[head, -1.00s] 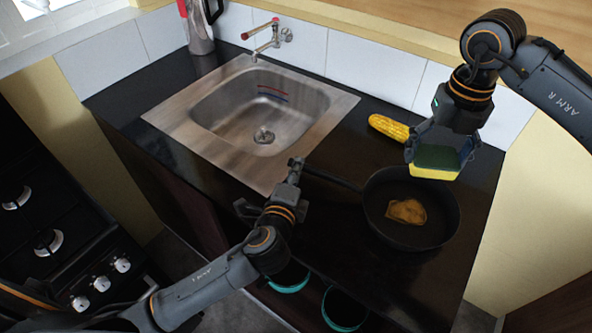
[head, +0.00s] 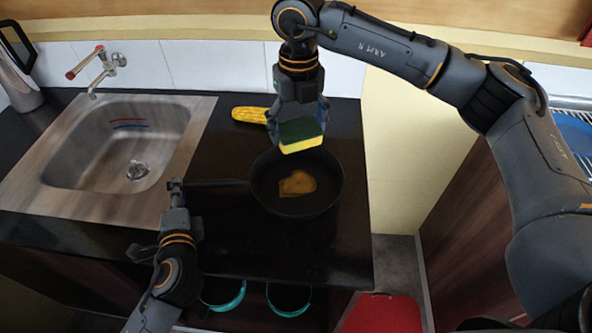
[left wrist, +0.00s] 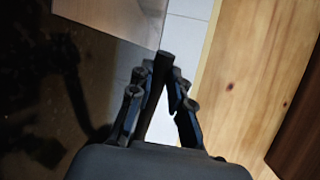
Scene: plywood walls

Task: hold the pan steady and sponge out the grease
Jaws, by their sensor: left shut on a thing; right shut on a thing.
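The black pan (head: 328,194) lies on the dark counter, with a brown grease patch (head: 297,183) in its middle. Its handle (head: 217,183) points left toward the sink. My left gripper (head: 176,186) is shut on the end of the handle; the left wrist view shows the dark handle (left wrist: 166,70) between the fingers of that gripper (left wrist: 160,95). My right gripper (head: 299,118) is shut on a green and yellow sponge (head: 301,135). The sponge is over the pan's far edge and looks apart from the grease; its exact height is hard to tell.
A steel sink (head: 75,193) with a tap (head: 98,70) is at the left. A corn cob (head: 249,114) lies behind the pan near the tiled wall. A metal flask (head: 17,80) stands at the far left. Teal-rimmed pots (head: 224,296) sit below the counter.

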